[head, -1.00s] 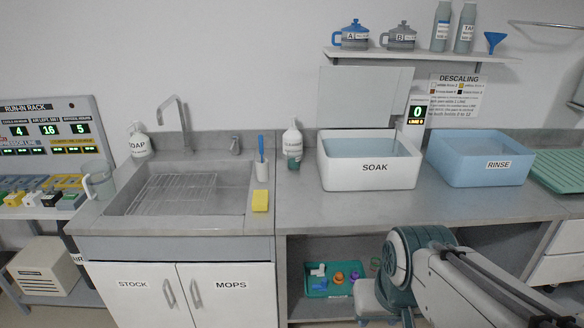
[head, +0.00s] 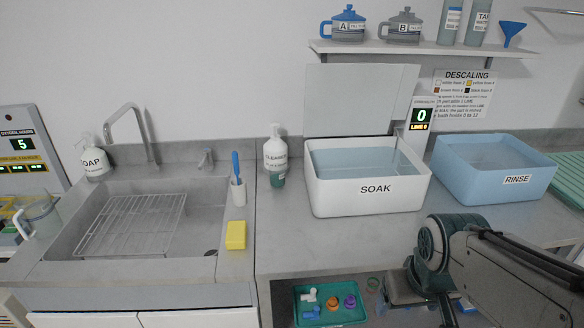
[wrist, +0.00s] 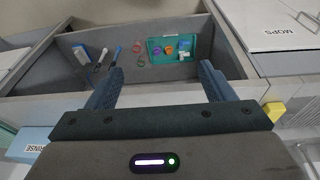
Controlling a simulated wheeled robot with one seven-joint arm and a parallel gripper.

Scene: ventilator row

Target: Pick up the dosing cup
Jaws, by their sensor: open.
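In the head view my arm hides part of the shelf.
The teal tray holds several coloured small parts. In the wrist view brush-like tools (wrist: 101,60) and a blue-and-white item (wrist: 82,55) lie past the round outlines. The soak tub (head: 370,200) and rinse tub (head: 500,185) stand above.

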